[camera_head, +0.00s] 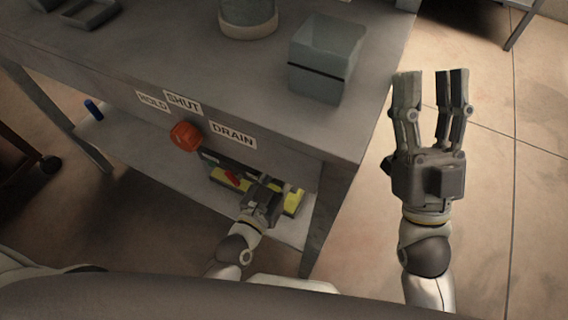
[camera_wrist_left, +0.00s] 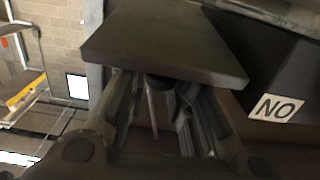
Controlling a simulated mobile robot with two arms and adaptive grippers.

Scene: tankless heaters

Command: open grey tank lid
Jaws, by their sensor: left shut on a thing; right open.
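A grey square box (camera_head: 320,70) with a dark band stands on the tabletop; I cannot tell whether its top is a lid. My left gripper (camera_head: 255,187) is low at the table's front, below the DRAIN label. In the left wrist view, a flat dark grey slab (camera_wrist_left: 165,40) lies across its fingers (camera_wrist_left: 160,115). The gripper is shut on a dark grey part, apparently this slab; the contact is partly hidden. I cannot tell whether the slab is the tank lid. My right gripper (camera_head: 432,80) is open, empty and upright, right of the table.
The grey table (camera_head: 225,85) carries a round pot (camera_head: 248,18). A red knob (camera_head: 186,136) sits at its front edge by HOLD, SHUT and DRAIN labels (camera_head: 233,135). A lower shelf (camera_head: 150,165) holds a yellow item (camera_head: 293,202).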

